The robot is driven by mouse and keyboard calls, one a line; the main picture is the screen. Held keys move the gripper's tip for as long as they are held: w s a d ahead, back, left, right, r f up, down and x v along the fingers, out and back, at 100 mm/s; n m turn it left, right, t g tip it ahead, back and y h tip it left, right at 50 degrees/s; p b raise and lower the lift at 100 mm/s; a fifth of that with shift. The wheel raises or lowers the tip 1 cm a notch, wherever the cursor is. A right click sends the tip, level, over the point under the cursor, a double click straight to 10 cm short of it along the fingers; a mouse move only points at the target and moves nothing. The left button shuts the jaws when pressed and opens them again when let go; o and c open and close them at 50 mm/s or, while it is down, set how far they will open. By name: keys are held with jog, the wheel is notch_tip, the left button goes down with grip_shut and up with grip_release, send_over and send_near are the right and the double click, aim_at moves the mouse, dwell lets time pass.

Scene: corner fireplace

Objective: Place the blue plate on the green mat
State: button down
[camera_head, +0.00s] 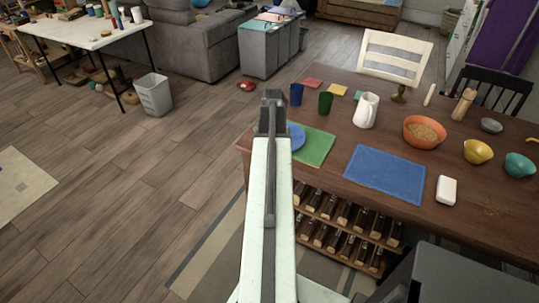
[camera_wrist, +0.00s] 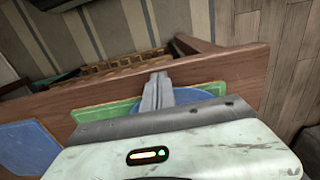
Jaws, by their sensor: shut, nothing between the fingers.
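The blue plate (camera_head: 297,136) lies on the left part of the green mat (camera_head: 317,150), near the table's left end. My arm hides its left side in the head view, so I cannot tell there whether it overhangs the mat. In the wrist view the plate (camera_wrist: 195,97) shows behind my gripper, with green mat (camera_wrist: 92,113) on both sides of it. My gripper (camera_head: 272,95) is shut and empty. In the wrist view its fingers (camera_wrist: 157,82) stand in front of the plate and mat; I cannot tell whether they touch.
A blue mat (camera_head: 384,174) lies right of the green one. Dark cups (camera_head: 326,103), a white pitcher (camera_head: 367,110) and an orange bowl (camera_head: 424,132) stand behind the mats on the wooden table (camera_head: 466,208). A wine rack (camera_head: 345,228) is below. Floor left of the table is open.

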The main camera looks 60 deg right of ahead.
jog(key=shift+a, duration=0.1)
jog(key=shift+a, duration=0.45)
jog(key=a+r+p, duration=0.3)
jog(key=r+p, duration=0.7)
